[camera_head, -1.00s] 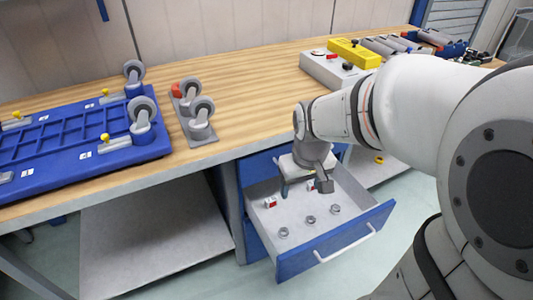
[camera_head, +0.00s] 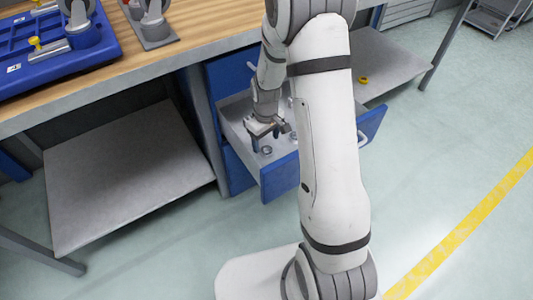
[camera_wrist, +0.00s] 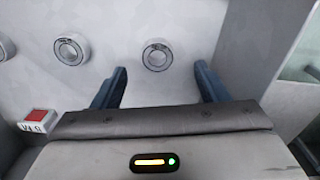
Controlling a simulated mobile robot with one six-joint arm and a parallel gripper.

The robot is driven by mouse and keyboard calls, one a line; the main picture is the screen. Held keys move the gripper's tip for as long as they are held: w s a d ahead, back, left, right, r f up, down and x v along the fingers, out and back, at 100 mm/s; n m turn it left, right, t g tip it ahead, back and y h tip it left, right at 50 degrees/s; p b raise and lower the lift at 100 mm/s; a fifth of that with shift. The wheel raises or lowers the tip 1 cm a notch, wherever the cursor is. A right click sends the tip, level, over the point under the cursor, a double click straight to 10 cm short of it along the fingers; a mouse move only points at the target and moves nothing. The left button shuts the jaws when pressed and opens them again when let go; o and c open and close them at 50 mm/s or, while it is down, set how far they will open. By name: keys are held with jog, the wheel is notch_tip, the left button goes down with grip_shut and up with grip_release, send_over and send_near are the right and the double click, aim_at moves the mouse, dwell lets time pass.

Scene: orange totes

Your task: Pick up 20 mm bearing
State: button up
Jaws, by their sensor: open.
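Three grey ring-shaped bearings lie in the open drawer (camera_head: 281,178). In the wrist view one bearing (camera_wrist: 157,55) lies just past and between the fingertips, a second bearing (camera_wrist: 71,49) is left of it, and a third (camera_wrist: 6,46) is cut by the left edge. I cannot tell their sizes.
A small red and white box (camera_wrist: 38,121) lies in the drawer, left of my gripper. The drawer's side wall (camera_wrist: 248,45) is close on the right in the wrist view. The wooden bench top (camera_head: 205,28) is above, with a blue tray (camera_head: 75,62) and casters.

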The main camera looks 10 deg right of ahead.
aim_at(266, 150)
notch_tip(266, 150, down, 5)
jog(key=shift+w+d+b, duration=0.1)
jog(key=shift+w+b, duration=0.05)
jog(key=shift+b, duration=0.75)
jog(key=shift+r, duration=0.1)
jog(key=c, duration=1.1)
